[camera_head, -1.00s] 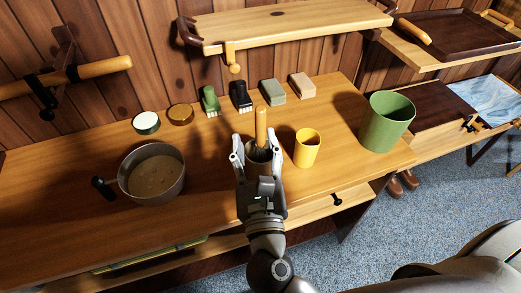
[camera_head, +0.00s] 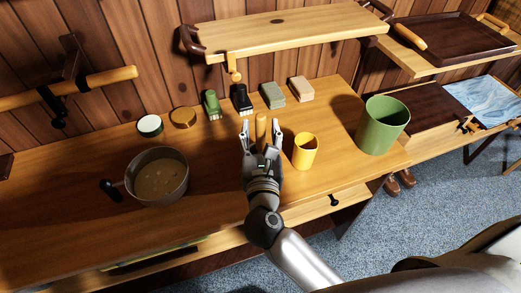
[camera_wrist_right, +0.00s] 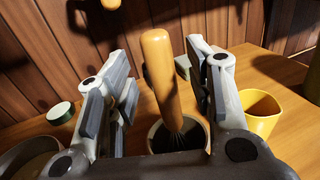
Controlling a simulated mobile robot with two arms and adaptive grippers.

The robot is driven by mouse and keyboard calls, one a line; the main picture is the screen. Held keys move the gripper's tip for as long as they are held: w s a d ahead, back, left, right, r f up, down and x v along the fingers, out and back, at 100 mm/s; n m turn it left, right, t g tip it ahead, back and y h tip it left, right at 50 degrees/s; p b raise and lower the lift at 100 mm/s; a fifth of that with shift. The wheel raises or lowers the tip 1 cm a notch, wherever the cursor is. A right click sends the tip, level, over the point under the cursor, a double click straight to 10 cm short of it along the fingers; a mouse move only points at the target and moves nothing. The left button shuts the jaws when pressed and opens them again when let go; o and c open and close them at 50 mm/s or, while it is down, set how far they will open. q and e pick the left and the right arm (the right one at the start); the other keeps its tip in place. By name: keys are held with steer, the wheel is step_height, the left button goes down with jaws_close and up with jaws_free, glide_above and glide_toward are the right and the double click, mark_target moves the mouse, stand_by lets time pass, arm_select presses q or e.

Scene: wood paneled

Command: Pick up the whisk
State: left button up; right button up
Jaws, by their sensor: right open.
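My right gripper (camera_head: 261,132) is open, with a finger on each side of the handle. In the wrist view (camera_wrist_right: 165,85) gaps show between the finger pads and the handle. In the head view the gripper hides most of the container. My left gripper is not in view.
A yellow cup (camera_head: 305,151) stands close to the right of the gripper. A pot (camera_head: 160,178) with brownish contents is at left, and a green bin (camera_head: 382,125) at right. Brushes, blocks and small round tins line the back. A shelf (camera_head: 290,30) hangs above.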

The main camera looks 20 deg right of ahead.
steer(key=shift+p+x, duration=0.3)
steer(key=shift+x, duration=1.15)
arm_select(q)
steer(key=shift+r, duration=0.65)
arm_select(e)
steer(key=shift+s, duration=0.1)
steer(key=shift+c, duration=0.4)
jaws_close()
